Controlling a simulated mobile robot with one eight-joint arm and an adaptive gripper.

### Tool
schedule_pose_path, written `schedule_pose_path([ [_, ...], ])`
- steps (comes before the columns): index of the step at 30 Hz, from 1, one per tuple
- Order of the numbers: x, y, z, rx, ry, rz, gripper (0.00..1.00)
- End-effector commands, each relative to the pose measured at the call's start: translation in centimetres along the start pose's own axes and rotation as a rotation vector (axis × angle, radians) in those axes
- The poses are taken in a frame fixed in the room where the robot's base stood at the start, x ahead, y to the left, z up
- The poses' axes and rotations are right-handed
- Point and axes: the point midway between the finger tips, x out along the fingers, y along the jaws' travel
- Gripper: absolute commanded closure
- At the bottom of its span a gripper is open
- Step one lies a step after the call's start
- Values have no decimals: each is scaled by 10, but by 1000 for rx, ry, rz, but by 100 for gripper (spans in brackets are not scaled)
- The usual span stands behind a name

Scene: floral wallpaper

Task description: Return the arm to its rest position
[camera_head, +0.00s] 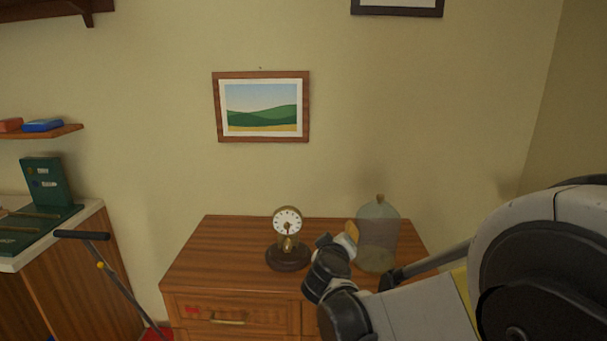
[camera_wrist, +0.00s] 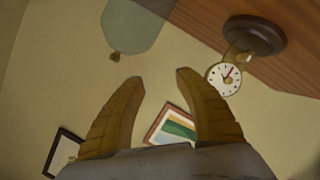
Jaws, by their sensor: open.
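My gripper (camera_wrist: 160,82) shows in the wrist view with its two tan fingers apart and nothing between them. In the head view my arm reaches in from the right, and its wrist end is over the wooden dresser (camera_head: 225,245), between the clock and the glass dome. The fingers are mostly hidden there; a bit of tan shows by the dome. The clock (camera_head: 288,222) stands upright on a dark round base. It also shows upside down in the wrist view (camera_wrist: 223,78). The glass dome (camera_head: 377,235) stands on the dresser to the clock's right, apart from it.
A framed landscape picture (camera_head: 261,107) hangs on the wall. At left are a cabinet (camera_head: 75,275) with a green board (camera_head: 40,225) and a dark-handled pole (camera_head: 120,285) leaning near it. A small shelf (camera_head: 45,134) holds a blue book (camera_head: 42,125). The dresser's left top is clear.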

Motion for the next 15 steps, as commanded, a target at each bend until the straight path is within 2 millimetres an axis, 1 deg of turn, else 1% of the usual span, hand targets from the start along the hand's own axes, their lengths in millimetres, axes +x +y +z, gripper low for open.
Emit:
schedule_pose_path([
  [1, -15, 23, 14, 36, -53, -10, 59],
  [3, -37, 48, 34, 92, -129, -34, 59],
  [5, -58, 65, 53, 138, -191, -59, 59],
  [6, -73, 74, 66, 170, -232, -77, 59],
  [8, -98, 84, 86, 218, -290, -107, 59],
  [9, -115, 89, 98, 250, -326, -130, 59],
  [10, -128, 92, 108, 273, -353, -146, 59],
  [13, -173, 93, 138, 355, -433, -212, 59],
  [15, -204, 88, 157, 411, -480, -260, 59],
])
